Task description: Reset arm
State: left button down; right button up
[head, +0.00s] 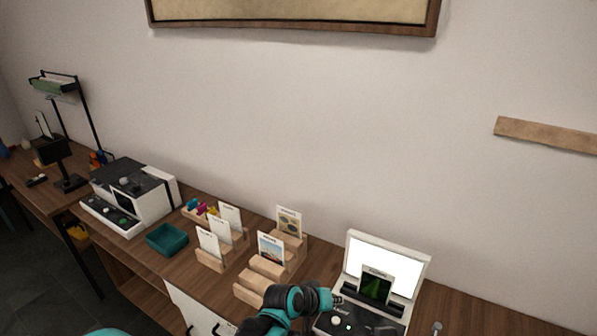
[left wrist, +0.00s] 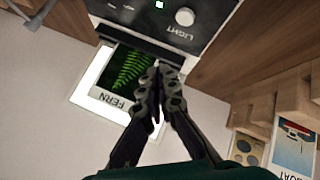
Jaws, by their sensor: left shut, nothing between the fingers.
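My left gripper (head: 337,299) is at the left front of a white light-box device (head: 355,246). Its black fingers are shut together and empty in the left wrist view (left wrist: 160,92). A card with a green fern on black (head: 377,287) stands upright against the device's bright panel. The left wrist view shows this card, labelled FERN (left wrist: 118,80), behind the fingers and partly covered by them; the gripper does not hold it. The knob marked LIGHT (left wrist: 185,16) is clear of the fingers. My right gripper is not in view.
Wooden card stands (head: 253,286) with several picture cards are left of my gripper. Farther left are a teal tray (head: 166,240), a white-and-black machine (head: 130,196) and a black lamp stand (head: 66,180). The wall behind has a framed board (head: 300,14) and a wooden strip (head: 545,134).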

pick_arm(q)
jog(key=s+a+r+y, duration=0.2)
jog(key=s+a, duration=0.3)
jog(key=a, duration=0.5)
jog(key=s+a+r+n+t+y, duration=0.1)
jog(key=s+a+r+y, duration=0.1)
jog(key=s+a, duration=0.4)
jog(key=s+a+r+y, duration=0.3)
jog(key=s+a, duration=0.2)
jog(key=a, duration=1.1)
jog(key=shift+s+r+t, duration=0.25)
jog(key=shift+r+t, duration=0.05)
jog(key=shift+d, duration=0.1)
